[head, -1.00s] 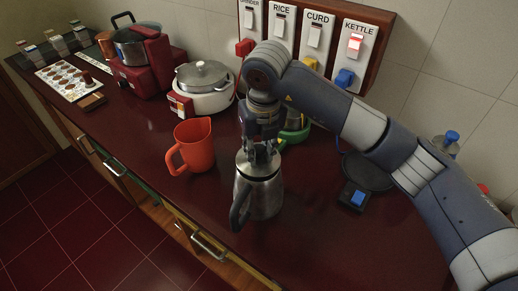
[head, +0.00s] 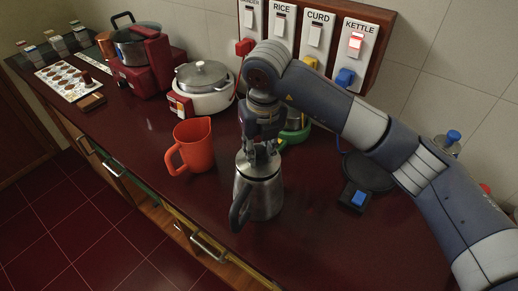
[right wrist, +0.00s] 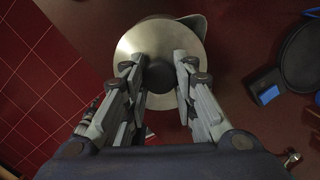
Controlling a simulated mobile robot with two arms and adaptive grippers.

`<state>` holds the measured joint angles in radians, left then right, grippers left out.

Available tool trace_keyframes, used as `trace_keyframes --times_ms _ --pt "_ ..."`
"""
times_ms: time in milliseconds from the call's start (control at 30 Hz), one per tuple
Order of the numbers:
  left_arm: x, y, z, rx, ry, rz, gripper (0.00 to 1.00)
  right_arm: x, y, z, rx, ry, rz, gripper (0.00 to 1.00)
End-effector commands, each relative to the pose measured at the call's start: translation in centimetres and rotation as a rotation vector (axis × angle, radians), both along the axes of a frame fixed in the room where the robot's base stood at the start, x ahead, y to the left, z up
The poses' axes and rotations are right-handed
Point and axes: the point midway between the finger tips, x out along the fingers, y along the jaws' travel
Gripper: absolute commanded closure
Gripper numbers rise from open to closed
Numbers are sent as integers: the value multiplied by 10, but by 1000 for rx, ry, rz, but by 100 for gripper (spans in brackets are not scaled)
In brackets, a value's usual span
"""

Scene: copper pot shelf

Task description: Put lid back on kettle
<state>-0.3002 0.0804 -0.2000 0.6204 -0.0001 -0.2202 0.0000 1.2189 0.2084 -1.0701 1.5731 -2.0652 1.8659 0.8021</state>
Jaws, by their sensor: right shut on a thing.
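A steel kettle (head: 265,197) with a dark handle stands upright near the counter's front edge in the head view. My right gripper (head: 261,152) points down above the kettle and is shut on the lid's dark knob (right wrist: 160,75). Whether the lid is fully seated, I cannot tell. My left gripper is not in view.
An orange jug (head: 193,148) stands just left of the kettle. A white cooker (head: 205,98) is behind it. A green-based appliance (head: 296,134) is close behind my gripper. A dark round plate with a blue switch (head: 358,198) lies to the right. Counter to the right front is clear.

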Motion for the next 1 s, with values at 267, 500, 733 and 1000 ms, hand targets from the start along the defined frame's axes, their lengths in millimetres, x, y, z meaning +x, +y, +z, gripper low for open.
trace_keyframes --times_ms 267,500,733,1000 --pt "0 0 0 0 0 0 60 0 0 0 0 -1 0 100" --pt "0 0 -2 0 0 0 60 0 0 0 0 -1 0 100" --pt "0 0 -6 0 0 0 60 0 0 -1 -1 -1 0 100" --pt "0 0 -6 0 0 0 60 0 0 0 0 0 -1 100"
